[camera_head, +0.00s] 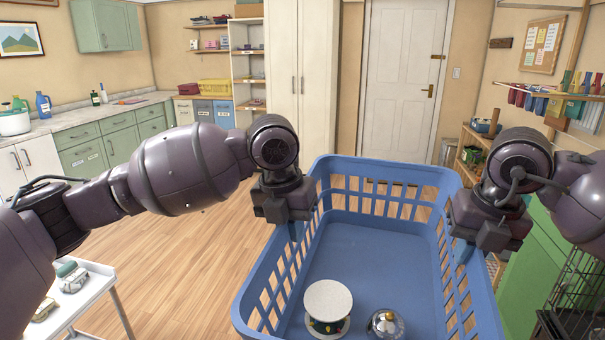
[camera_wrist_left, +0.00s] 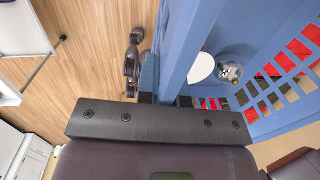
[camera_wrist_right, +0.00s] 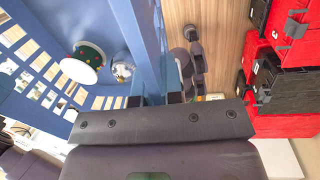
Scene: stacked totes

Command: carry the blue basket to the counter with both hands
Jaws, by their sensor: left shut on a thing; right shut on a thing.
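The blue basket (camera_head: 364,252) is held up in front of me in the head view, with slatted side walls and an open top. My left gripper (camera_head: 293,225) is shut on its left rim; the rim also runs between the fingers in the left wrist view (camera_wrist_left: 166,92). My right gripper (camera_head: 468,243) is shut on its right rim, and the right wrist view shows the rim between those fingers (camera_wrist_right: 156,92). The basket's near end is cut off by the frame.
A counter (camera_head: 75,124) with green cabinets runs along the left and back wall. A white table (camera_head: 72,300) stands at lower left. Open wooden floor (camera_head: 190,255) lies left of the basket. A green cabinet and a wire crate (camera_head: 578,290) are close at right. Red-and-black boxes (camera_wrist_right: 285,70) show in the right wrist view.

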